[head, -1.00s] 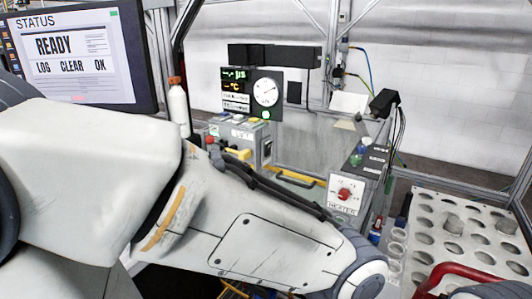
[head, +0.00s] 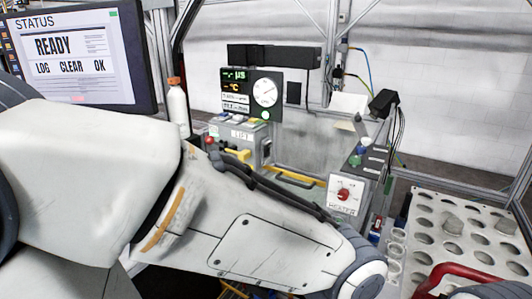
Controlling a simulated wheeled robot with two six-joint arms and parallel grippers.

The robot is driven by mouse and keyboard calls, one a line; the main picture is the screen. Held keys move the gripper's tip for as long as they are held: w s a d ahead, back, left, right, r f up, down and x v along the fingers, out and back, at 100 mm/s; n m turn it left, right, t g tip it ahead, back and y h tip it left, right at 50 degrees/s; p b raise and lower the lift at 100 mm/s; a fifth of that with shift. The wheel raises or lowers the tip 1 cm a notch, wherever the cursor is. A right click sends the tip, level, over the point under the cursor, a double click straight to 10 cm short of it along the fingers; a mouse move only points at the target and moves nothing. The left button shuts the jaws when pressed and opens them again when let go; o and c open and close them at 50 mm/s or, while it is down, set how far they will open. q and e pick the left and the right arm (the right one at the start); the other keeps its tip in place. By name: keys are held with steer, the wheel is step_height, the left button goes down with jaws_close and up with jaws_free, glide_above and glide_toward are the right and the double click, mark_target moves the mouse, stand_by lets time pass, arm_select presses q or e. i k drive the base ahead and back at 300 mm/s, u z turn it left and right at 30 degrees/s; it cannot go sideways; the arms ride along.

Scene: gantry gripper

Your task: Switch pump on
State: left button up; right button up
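No switch that I can read as "pump" shows in the head view. A dark sloped control box (head: 376,158) with a blue and a green knob and small white labels stands right of centre; its labels are too small to read. Below it is a white heater panel (head: 345,194) with a red knob. A grey box labelled LIFT (head: 243,135), with a red button at its left, stands left of centre. My large white arm crosses the foreground and hides much of the bench. Neither gripper shows.
A monitor (head: 78,60) reads READY at the upper left, beside a white bottle (head: 178,108) with an orange cap. A black display with a dial (head: 252,94) is behind. A white perforated rack (head: 470,262) and a red bar (head: 458,271) are at the lower right.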

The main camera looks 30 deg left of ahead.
mark_target(267, 152)
steer(key=k, duration=1.2)
steer(key=u, duration=0.7)
steer(key=i, duration=1.5)
steer(key=z, duration=0.65)
